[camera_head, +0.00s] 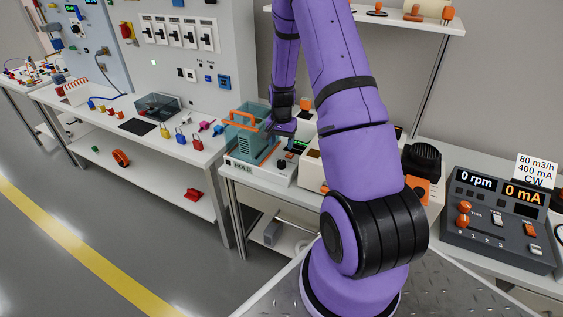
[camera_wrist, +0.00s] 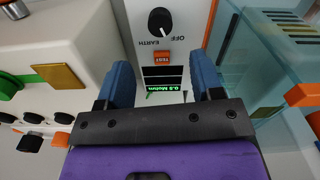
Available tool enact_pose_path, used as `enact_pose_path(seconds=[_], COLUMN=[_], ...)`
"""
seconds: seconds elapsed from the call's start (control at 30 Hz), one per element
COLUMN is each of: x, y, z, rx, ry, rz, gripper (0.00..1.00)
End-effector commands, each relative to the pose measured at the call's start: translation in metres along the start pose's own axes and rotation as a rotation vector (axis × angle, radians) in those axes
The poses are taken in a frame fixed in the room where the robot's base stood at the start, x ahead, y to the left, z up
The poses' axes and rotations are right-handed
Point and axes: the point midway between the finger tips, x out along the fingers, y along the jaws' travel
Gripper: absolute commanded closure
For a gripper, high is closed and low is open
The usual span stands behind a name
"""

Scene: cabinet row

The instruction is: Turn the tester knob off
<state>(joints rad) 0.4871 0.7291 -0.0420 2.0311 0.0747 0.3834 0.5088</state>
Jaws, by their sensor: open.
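The tester (camera_wrist: 195,25) is a white panel in the wrist view. It carries a round black knob (camera_wrist: 160,20) near the top edge, with the words OFF and EARTH beside it. An orange TEST button and a lit green display reading about 0.5 Mohm (camera_wrist: 162,88) sit below the knob. My gripper (camera_wrist: 162,65) is open, its two blue fingers on either side of the display, apart from the knob. In the head view my gripper (camera_head: 283,128) hangs over the bench by the tester, whose face is partly hidden.
A teal see-through box with an orange handle (camera_head: 243,119) stands close left of my gripper. A cream instrument (camera_wrist: 60,45) is on the other side in the wrist view. A grey console (camera_head: 497,225) stands at the right. Padlocks (camera_head: 181,137) lie on the left bench.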

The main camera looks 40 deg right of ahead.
Motion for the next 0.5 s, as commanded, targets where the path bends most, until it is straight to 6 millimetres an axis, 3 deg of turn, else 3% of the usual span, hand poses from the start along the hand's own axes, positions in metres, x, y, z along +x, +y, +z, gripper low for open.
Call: enact_pose_path(seconds=[0.3, 0.5], x=[0.056, 0.081], y=[0.001, 0.000], z=[0.000, 0.000], rx=[-0.003, -0.003], ry=[-0.002, -0.001], rz=[0.001, 0.001], gripper=[0.40, 0.40])
